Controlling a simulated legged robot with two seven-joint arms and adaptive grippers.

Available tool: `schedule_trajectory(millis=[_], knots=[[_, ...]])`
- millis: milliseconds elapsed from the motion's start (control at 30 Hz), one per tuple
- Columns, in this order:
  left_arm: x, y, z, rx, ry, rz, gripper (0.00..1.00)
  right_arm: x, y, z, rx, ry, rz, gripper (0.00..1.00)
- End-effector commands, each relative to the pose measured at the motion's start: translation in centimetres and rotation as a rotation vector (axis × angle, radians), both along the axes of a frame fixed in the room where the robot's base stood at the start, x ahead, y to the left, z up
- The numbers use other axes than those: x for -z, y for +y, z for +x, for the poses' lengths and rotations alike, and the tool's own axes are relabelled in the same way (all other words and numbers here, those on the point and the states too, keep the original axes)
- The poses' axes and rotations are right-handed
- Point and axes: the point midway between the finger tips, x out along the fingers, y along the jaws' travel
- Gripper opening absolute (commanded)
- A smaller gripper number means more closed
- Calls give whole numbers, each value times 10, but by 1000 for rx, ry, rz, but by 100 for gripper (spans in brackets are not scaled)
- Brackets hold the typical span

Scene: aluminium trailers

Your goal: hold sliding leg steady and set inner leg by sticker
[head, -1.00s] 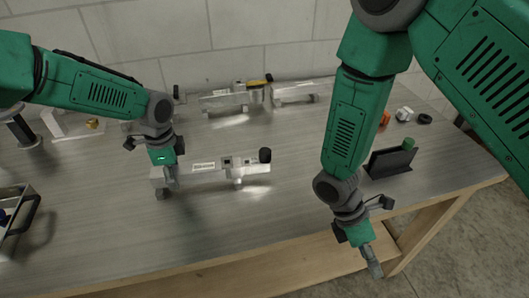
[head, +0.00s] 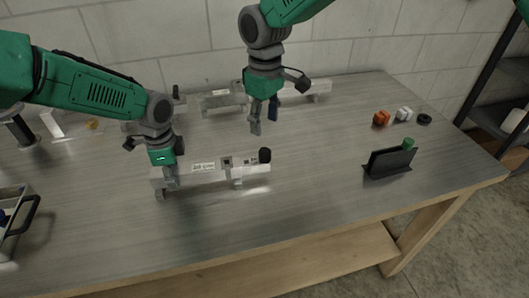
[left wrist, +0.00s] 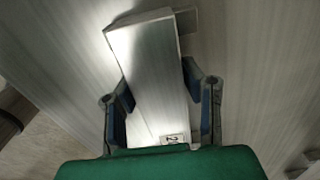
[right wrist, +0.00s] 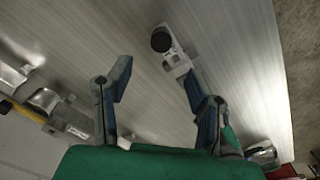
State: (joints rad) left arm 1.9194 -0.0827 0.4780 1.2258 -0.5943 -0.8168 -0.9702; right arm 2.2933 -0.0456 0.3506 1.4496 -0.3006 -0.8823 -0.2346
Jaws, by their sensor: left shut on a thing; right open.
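The aluminium sliding leg (head: 200,171) lies on the bench, with a label sticker (head: 203,166), a dark square mark and a black round knob (head: 264,155) at its right end. A short silvery piece (head: 237,181) stands out at its front right. I cannot tell where the inner leg begins. My left gripper (head: 165,186) is shut on the leg's left end; its fingers flank the bar (left wrist: 150,75) in the left wrist view. My right gripper (head: 263,126) is open and empty above the bench, behind the knob. The knob (right wrist: 161,40) shows beyond its fingers (right wrist: 157,76).
More aluminium legs (head: 222,99) lie at the back by the wall. A black holder (head: 389,162) with a green-topped item stands right. An orange piece (head: 381,118), a white nut (head: 404,114) and a black ring (head: 424,119) lie behind it. The front middle is clear.

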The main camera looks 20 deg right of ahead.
Motion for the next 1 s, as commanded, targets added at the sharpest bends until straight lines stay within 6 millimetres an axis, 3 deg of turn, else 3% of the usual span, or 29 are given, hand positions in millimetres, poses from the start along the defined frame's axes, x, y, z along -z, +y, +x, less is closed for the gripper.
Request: schedule_trajectory(millis=[300, 500, 933, 967, 1000], knots=[[-1, 0, 1, -1, -1, 0, 0, 66, 0, -2, -3, 6, -2, 47], [-1, 0, 0, -1, -2, 0, 0, 94, -1, -2, -3, 4, -2, 47], [-1, 0, 1, -1, -2, 0, 0, 104, -1, -1, -4, 2, -3, 47], [-1, 0, 1, -1, -2, 0, 0, 104, -1, -1, -4, 2, -3, 40], [-1, 0, 0, -1, -2, 0, 0, 104, -1, -1, -4, 2, -3, 26]])
